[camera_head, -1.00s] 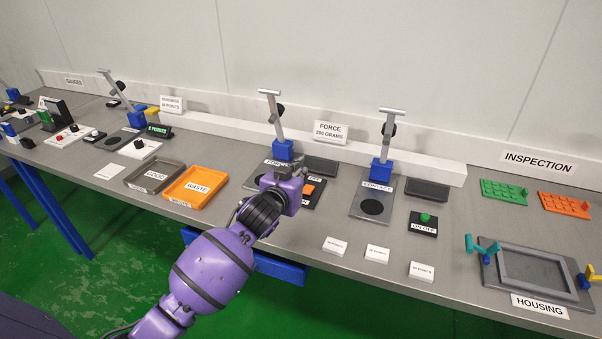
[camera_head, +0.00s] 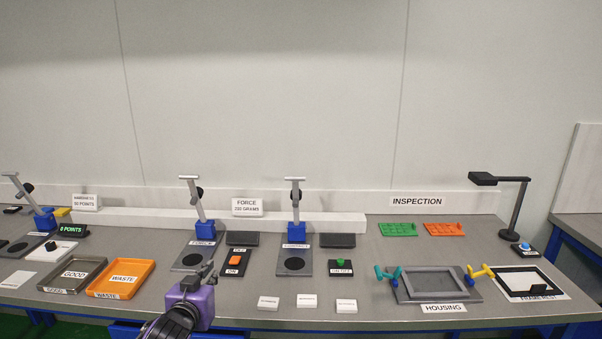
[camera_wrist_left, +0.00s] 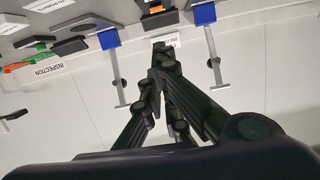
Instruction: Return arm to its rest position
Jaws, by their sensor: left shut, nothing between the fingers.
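My left gripper (camera_head: 201,276) shows at the bottom of the head view, on a purple wrist. It is in front of the FORCE station (camera_head: 201,232) and partly covers the front of its plate. In the left wrist view the dark fingers of my left gripper (camera_wrist_left: 158,47) come together at their tips, with nothing between them. Blue stand bases (camera_wrist_left: 204,14) and the white wall lie beyond the fingers there. My right arm and gripper are in neither view.
The orange WASTE tray (camera_head: 145,270) and grey GOOD tray (camera_head: 95,283) are left of my gripper. An orange-button switch (camera_head: 235,262) is close to its right. White labels (camera_head: 307,300), the HOUSING fixture (camera_head: 398,292) and a lamp (camera_head: 515,220) stand farther right.

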